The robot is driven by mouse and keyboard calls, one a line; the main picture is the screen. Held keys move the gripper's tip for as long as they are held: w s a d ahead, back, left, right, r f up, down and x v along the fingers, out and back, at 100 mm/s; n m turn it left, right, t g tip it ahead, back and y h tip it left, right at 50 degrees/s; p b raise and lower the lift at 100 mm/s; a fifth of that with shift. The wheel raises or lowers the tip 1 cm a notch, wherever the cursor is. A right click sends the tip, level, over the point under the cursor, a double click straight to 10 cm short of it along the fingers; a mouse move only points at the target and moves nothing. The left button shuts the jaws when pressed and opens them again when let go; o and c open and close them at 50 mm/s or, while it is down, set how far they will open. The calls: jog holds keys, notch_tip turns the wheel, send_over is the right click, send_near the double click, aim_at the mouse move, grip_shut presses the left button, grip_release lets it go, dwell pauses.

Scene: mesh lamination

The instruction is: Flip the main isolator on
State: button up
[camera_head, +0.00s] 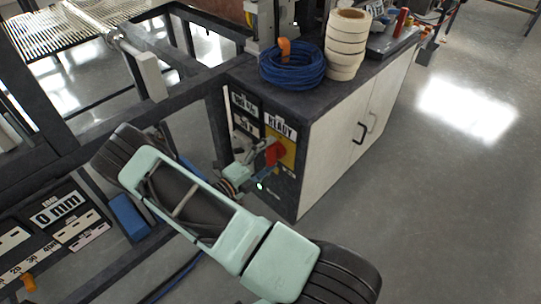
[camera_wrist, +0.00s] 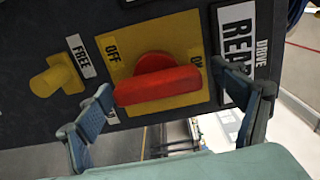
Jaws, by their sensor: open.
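The main isolator is a red rotary handle (camera_wrist: 158,84) on a yellow plate (camera_wrist: 183,32) in the wrist view. The plate reads OFF at its upper left and ON at its right, the latter partly covered. The handle's bar lies nearly level in this view, its right end just below the ON label. My gripper (camera_wrist: 161,79) is open, one finger at each end of the bar; I cannot tell whether either touches. In the head view the red handle (camera_head: 272,152) is on the cabinet's front panel, with my gripper (camera_head: 262,172) close in front.
A yellow knob (camera_wrist: 54,76) marked FREE is left of the plate, near my left finger. A DRIVE READY sign (camera_wrist: 237,40) is behind my right finger. Blue cable (camera_head: 292,66) and white rolls (camera_head: 346,45) sit on the cabinet (camera_head: 345,125). Floor to the right is clear.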

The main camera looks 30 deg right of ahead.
aim_at(278, 125)
jog(key=r, duration=0.9)
jog(key=shift+w+r, duration=0.4)
jog(key=shift+s+a+r, duration=0.3)
jog(key=shift+a+r, duration=0.1)
jog(key=shift+r, duration=0.1)
jog(key=shift+d+f, duration=0.2)
jog(key=shift+w+a+f, duration=0.2)
jog(key=shift+a+f, duration=0.35)
jog(key=shift+a, duration=0.05)
jog(key=p+v, duration=0.2)
jog(key=v, duration=1)
jog(key=shift+s+a+f+y+p, duration=0.2)
jog(key=shift+a+f+y+p, duration=0.1)
